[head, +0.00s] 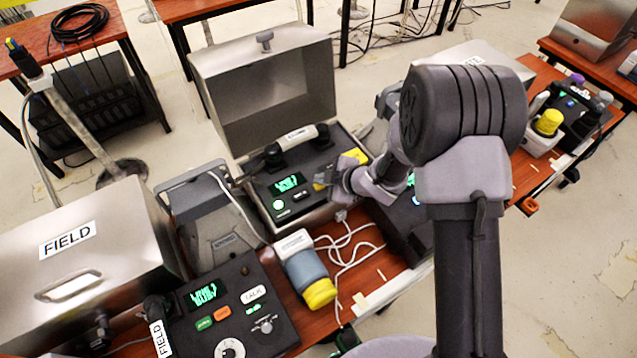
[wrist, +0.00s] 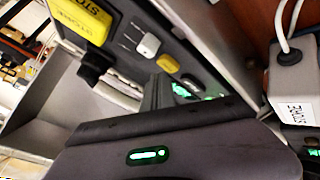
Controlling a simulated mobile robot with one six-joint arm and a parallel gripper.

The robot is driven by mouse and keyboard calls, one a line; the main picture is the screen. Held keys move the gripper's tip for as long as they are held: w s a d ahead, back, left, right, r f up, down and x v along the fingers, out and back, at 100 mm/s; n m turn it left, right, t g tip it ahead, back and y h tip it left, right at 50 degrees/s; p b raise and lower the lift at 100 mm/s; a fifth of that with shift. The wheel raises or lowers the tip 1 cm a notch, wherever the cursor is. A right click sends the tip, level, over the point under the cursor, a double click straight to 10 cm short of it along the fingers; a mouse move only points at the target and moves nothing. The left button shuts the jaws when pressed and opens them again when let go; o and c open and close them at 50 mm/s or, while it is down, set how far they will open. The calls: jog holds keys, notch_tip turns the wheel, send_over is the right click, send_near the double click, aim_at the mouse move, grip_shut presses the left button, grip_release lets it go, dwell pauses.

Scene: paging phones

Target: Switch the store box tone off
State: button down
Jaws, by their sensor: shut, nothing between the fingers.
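The store box (head: 330,205) is the open metal box in the middle, its lid (head: 262,85) raised. Its panel has a pale handset (head: 297,137) lying across it, a lit green display (head: 287,184) and a round pale lit button (head: 278,204). In the wrist view, a yellow STORE plate (wrist: 80,20), a white knob or switch (wrist: 148,45), a yellow button (wrist: 168,62) and part of the display (wrist: 186,90) show. The display text is unreadable. My gripper (head: 338,180) is shut and empty above the panel's right side, partly covering the yellow plate. Contact is unclear.
A grey-and-yellow cylinder (head: 308,272) and white cables (head: 350,240) lie in front of the store box. A dark unit (head: 405,225) is close on its right.

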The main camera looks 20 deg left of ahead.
aim_at(322, 187)
notch_tip(322, 187, up, 6)
jog(key=p, duration=0.5)
